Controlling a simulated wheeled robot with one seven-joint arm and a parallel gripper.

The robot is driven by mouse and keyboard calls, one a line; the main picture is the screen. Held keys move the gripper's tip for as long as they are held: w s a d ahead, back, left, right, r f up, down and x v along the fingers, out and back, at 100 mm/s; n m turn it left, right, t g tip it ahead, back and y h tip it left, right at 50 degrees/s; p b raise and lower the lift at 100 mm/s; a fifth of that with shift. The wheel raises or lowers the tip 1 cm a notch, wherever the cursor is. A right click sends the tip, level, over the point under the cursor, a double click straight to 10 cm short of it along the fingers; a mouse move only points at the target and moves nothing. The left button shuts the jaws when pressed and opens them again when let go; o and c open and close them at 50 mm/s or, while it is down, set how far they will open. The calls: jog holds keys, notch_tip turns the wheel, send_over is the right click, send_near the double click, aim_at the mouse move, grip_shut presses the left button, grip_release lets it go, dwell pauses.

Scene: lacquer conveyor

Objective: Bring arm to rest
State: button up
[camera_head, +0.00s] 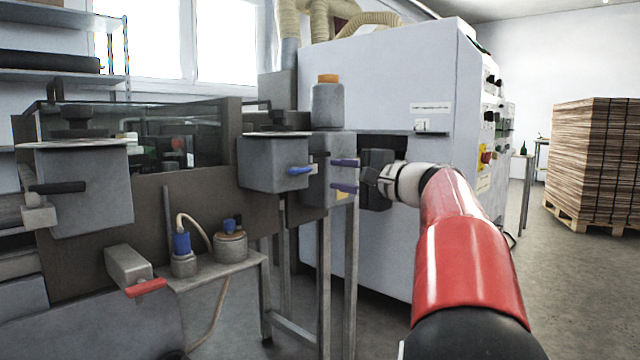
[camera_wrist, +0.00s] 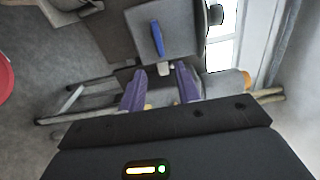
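My gripper (camera_head: 335,174) extends left from the end of my red and white arm in the head view, in front of a grey box. Its two purple fingers are apart, one above the other. The wrist view shows the gripper (camera_wrist: 160,76) too, with a clear gap between the fingers and nothing held. Whether the fingertips touch the grey box behind them cannot be told.
A lacquer machine with a grey box and blue lever (camera_head: 300,171) stands left of my gripper. A large white cabinet (camera_head: 380,85) is close behind it. A jar with an orange lid (camera_head: 327,100) stands above. Stacked boards (camera_head: 592,150) are far right; floor before them is clear.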

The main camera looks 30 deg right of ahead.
jog(key=s+a+f+n+g+p, duration=0.1)
jog(key=s+a+f+n+g, duration=0.15)
jog(key=s+a+f, duration=0.35)
jog(key=s+a+f+n+g+h+p, duration=0.1)
jog(key=a+f+n+g, duration=0.15)
jog(key=a, duration=0.45)
jog(key=s+a+f+n+g, duration=0.1)
jog(key=s+a+f+g, duration=0.25)
jog(key=a+f, duration=0.3)
jog(key=s+a+f+n+g+h+p, duration=0.2)
jog(key=s+f+n+h, duration=0.3)
jog(key=s+f, duration=0.9)
jog(key=s+a+n+g, duration=0.1)
jog(key=s+n, duration=0.2)
jog(key=shift+a+f, duration=0.2)
jog(key=shift+f, duration=0.05)
